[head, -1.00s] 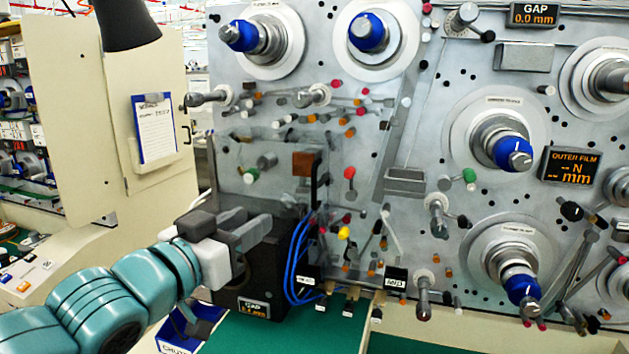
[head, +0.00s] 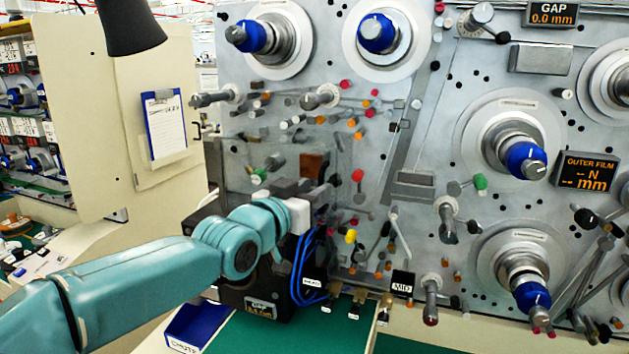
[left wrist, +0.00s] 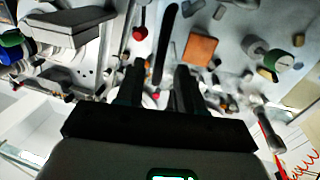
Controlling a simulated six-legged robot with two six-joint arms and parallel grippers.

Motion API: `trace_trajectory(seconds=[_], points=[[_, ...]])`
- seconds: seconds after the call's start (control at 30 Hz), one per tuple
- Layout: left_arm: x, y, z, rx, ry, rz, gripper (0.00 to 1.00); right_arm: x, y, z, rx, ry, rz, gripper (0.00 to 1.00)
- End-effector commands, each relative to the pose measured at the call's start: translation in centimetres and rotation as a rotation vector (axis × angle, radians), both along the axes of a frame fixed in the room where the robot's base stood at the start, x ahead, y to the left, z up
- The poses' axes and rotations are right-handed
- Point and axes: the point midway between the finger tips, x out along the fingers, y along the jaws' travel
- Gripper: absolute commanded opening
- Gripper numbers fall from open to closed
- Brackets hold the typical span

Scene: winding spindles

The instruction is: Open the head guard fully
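The head guard (head: 238,160) is a clear panel in front of the lower left of the grey machine face in the head view. It appears closed over the parts behind it. Its black upright handle is largely hidden behind my left gripper (head: 320,195) in the head view. In the left wrist view a black bar (left wrist: 166,40), seemingly the handle, lies between the two fingertips of my left gripper (left wrist: 159,75). The fingers are apart, with a gap on both sides of the bar. I cannot tell whether they touch it. My right gripper is not in view.
A black box with a gap display (head: 261,307) and blue cables (head: 303,265) sits below the guard. A blue bin (head: 198,328) stands beside the green surface (head: 260,335). Knobs and spindles (head: 522,160) project to the right. A beige door with a clipboard (head: 165,125) stands left.

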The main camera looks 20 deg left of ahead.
Motion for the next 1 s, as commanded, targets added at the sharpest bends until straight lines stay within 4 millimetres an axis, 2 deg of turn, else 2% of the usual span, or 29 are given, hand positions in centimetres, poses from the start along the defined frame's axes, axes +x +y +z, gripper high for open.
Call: trace_trajectory(seconds=[0.17, 0.4, 0.47, 0.5, 0.53, 0.83, 1.0], points=[[1.22, -0.31, -0.10, 0.000, 0.002, 0.000, 0.37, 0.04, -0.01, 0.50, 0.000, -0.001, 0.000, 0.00], [1.26, -0.29, -0.14, 0.000, 0.001, 0.000, 0.37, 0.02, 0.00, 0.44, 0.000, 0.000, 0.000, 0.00], [1.25, -0.30, -0.15, 0.000, 0.001, 0.000, 0.18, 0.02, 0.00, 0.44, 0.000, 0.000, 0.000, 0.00], [1.25, -0.30, -0.15, 0.000, 0.001, 0.000, 0.05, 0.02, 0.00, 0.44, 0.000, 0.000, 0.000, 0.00], [1.25, -0.30, -0.16, 0.000, 0.002, 0.000, 0.00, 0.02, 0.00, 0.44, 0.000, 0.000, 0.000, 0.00], [1.18, -0.29, -0.27, 0.001, 0.003, 0.000, 0.00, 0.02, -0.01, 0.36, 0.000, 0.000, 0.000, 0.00], [0.50, 0.15, -0.29, 0.002, 0.003, 0.006, 0.00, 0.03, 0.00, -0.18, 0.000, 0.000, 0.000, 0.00]])
